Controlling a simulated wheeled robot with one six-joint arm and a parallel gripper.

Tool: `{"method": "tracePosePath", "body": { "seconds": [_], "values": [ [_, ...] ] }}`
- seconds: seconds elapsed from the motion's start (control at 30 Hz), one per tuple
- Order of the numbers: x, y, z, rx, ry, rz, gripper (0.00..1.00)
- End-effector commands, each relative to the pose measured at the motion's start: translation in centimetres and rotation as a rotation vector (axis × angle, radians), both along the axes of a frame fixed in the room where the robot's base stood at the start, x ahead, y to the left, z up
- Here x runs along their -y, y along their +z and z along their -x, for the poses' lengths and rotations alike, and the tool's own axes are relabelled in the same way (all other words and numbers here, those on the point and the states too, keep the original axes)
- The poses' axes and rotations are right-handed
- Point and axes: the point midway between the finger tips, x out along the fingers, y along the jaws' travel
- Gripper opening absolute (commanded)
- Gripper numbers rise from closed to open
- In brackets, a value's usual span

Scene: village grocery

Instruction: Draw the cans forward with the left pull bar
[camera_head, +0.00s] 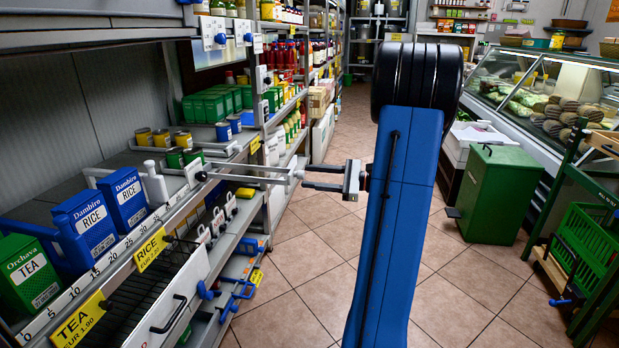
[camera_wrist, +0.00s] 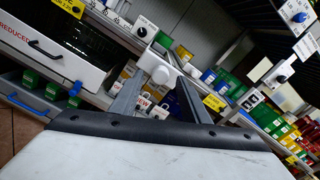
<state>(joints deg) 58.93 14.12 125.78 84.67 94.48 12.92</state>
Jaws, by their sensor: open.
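My gripper (camera_head: 322,177) is open in the aisle in front of the shelf, its fingers pointing left at a white crosspiece (camera_head: 295,173) on thin rods from the shelf. In the wrist view a white knob (camera_wrist: 161,75) on a white bar lies between the fingertips (camera_wrist: 157,90); I cannot tell whether they touch. Yellow-topped cans (camera_head: 161,138), green cans (camera_head: 183,157) and blue cans (camera_head: 229,128) stand on the shelf behind. A white block with a dark knob (camera_head: 195,174) sits at the shelf edge. Which bar is the left one is unclear.
Blue rice boxes (camera_head: 128,197) and a green tea box (camera_head: 27,275) stand to the left. A white-fronted drawer with a dark handle (camera_head: 168,315) is below. A green bin (camera_head: 490,195) and glass counter (camera_head: 540,95) stand right. Tiled floor between is clear.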

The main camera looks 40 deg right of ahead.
Motion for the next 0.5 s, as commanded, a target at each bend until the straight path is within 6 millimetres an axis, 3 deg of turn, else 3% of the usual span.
{"method": "tracePosePath", "body": {
  "seconds": [0.5],
  "values": [
    [5.9, -0.1, 7.4, -0.001, -0.005, 0.001, 0.42]
  ]
}}
